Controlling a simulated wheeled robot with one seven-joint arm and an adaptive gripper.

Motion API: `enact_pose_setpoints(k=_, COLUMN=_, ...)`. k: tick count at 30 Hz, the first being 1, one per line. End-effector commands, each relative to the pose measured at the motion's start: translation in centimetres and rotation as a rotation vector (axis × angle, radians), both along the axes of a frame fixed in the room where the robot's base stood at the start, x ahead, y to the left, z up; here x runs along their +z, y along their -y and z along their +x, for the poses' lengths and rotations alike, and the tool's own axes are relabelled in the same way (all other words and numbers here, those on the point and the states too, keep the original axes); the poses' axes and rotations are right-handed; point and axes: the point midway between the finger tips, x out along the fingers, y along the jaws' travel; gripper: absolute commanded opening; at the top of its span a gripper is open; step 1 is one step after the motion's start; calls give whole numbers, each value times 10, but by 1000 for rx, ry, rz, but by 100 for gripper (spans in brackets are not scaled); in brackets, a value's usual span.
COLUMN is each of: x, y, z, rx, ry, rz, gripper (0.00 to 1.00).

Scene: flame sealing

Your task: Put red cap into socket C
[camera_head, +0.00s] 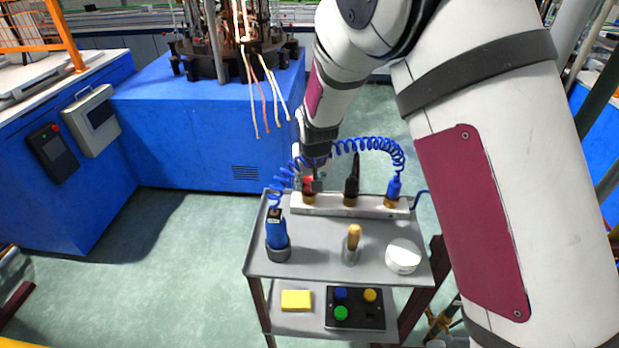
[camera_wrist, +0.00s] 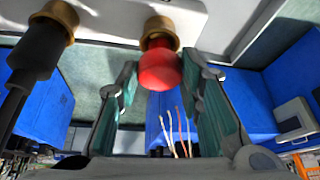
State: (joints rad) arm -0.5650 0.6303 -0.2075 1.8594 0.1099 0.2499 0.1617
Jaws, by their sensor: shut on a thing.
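The red cap (camera_head: 309,183) is at the left brass socket (camera_head: 309,199) on the pale strip (camera_head: 330,205) at the back of the cart. In the wrist view the round red cap (camera_wrist: 159,70) meets the brass collar (camera_wrist: 160,35); I cannot tell how deeply it sits. My gripper (camera_head: 312,178) is over this left socket, and in the wrist view its fingers (camera_wrist: 160,85) are shut on the red cap, one on each side. No socket letters are legible, so I cannot tell which is socket C.
A black plug (camera_head: 351,186) stands in the middle socket, close beside my gripper, and a blue plug (camera_head: 394,190) in the right one. A coiled blue hose (camera_head: 350,143) arches above. A blue tool (camera_head: 277,233), wooden-handled tool (camera_head: 353,240) and white round container (camera_head: 403,256) stand on the cart top.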

Motion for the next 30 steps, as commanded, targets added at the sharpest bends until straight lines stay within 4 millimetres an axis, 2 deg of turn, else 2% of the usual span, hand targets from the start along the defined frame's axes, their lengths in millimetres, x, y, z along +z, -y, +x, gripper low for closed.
enact_pose_setpoints(k=30, x=-14, y=0, z=0, rx=0, ry=-1, rz=0, gripper=20)
